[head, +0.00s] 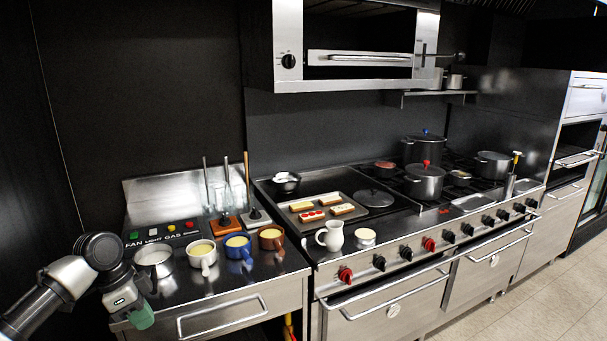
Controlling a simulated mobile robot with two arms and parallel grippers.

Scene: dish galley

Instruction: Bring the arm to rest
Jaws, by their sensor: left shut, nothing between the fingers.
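My left arm comes in at the lower left. My left gripper (141,316) hangs at the front left edge of the steel counter, with green at its tip. It is shut with nothing in it. It is apart from the mugs on the counter. My right gripper is not in view.
Behind the gripper stand a metal pot (153,262), a white mug (202,256), a blue mug (238,247) and a brown mug (271,238). A white pitcher (331,235) and a tray of food (303,220) are on the range. The floor (540,290) at lower right is clear.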

